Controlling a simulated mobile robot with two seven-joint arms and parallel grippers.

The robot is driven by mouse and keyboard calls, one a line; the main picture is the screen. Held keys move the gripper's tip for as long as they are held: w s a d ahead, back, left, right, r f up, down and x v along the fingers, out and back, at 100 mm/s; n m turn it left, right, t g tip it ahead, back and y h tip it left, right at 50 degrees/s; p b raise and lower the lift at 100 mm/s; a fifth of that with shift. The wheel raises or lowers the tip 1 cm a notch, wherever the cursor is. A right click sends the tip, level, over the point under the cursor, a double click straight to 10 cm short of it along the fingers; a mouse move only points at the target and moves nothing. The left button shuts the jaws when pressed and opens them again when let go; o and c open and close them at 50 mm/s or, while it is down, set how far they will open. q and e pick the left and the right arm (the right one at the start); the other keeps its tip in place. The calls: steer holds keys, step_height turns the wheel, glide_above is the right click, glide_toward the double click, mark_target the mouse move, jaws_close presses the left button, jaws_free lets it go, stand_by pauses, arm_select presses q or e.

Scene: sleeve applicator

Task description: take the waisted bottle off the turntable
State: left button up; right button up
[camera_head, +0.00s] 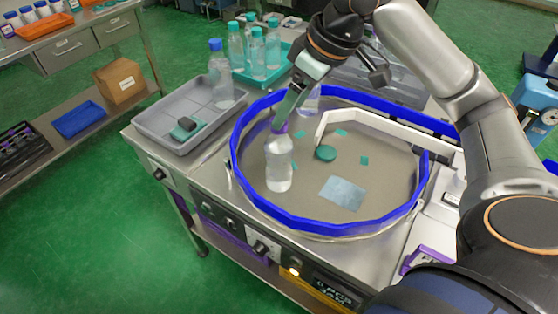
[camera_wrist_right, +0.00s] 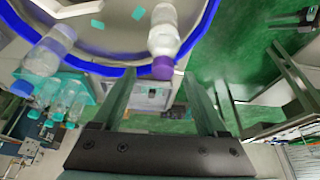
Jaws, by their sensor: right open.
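A clear bottle (camera_head: 279,163) with a purple cap stands upright on the turntable (camera_head: 305,205), near its left side; it seems to be the waisted bottle, though its waist is hard to make out. My right gripper (camera_head: 281,118) is open, its fingers slanting down to the cap and partly hiding it. In the right wrist view the purple-capped bottle (camera_wrist_right: 165,32) has its cap between the tips of the open right gripper (camera_wrist_right: 159,76); I cannot tell whether they touch it. A second clear bottle (camera_head: 309,103) stands farther back, partly hidden by the gripper. My left gripper is not in view.
A raised blue rim (camera_head: 330,227) surrounds the turntable, and a white guide (camera_head: 390,130) crosses its back right. A grey tray (camera_head: 165,139) at the left holds a blue-capped bottle (camera_head: 221,80). Several teal-capped bottles (camera_head: 257,52) stand behind it.

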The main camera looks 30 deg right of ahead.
glide_above(279, 155)
steer(key=w+d, duration=0.2)
steer(key=f, duration=0.3)
steer(key=f+b, duration=0.1)
steer(key=shift+w+a+f, duration=0.15)
steer(key=shift+a+f, duration=0.1)
jaws_close()
stand_by(0.8)
